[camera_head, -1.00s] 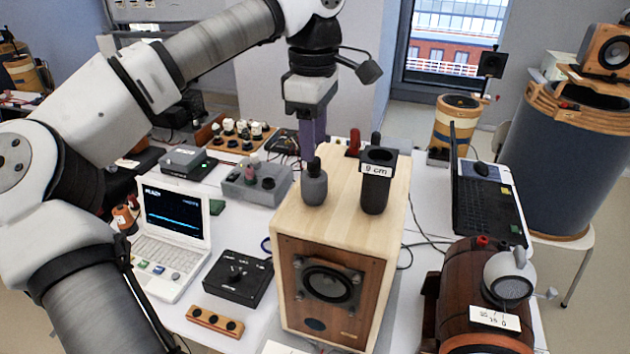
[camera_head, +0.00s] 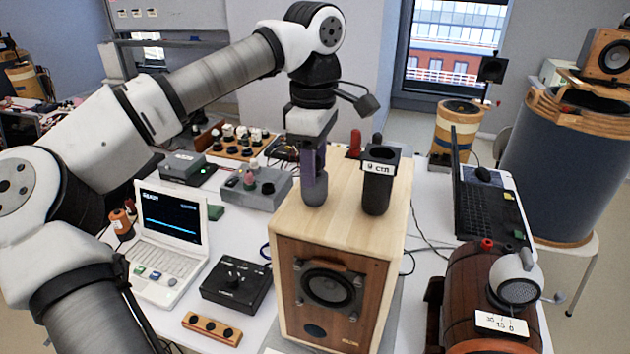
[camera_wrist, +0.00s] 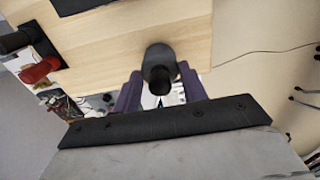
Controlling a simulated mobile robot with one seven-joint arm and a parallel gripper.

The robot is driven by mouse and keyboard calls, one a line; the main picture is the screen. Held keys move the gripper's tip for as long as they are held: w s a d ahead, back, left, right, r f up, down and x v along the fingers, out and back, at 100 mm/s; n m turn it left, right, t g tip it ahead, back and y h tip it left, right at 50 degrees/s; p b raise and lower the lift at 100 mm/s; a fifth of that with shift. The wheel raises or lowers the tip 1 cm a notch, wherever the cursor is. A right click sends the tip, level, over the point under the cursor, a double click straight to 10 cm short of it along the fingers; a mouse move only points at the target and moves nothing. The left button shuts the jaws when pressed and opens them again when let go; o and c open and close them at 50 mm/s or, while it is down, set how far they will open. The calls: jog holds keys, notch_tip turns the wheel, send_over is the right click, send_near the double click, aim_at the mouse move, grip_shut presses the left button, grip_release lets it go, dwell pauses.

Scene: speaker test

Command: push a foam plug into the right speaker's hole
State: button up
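The wooden box speaker (camera_head: 345,240) stands on the table; its front has a round driver and a small dark round hole (camera_head: 314,330) below it. A grey foam plug (camera_head: 314,193) with a narrower knob stands upright on the speaker's top. My gripper (camera_head: 314,178) points down at this plug, its purple fingers around the upper part. In the wrist view the plug (camera_wrist: 160,62) lies between the two fingers, which look open; contact is not clear. A black cup-like holder (camera_head: 377,195) with a white label stands to the right on the same top.
A white laptop (camera_head: 170,230), a black knob box (camera_head: 236,285) and a grey box (camera_head: 258,188) stand left of the speaker.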

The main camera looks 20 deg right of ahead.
jog(key=shift+c, duration=0.6)
jog(key=shift+r, duration=0.1)
notch_tip(320, 180, up, 2)
jog(key=shift+r+p, duration=0.25)
jog(key=shift+p, duration=1)
jog(key=shift+r, duration=1.2)
jog(key=shift+f, duration=0.1)
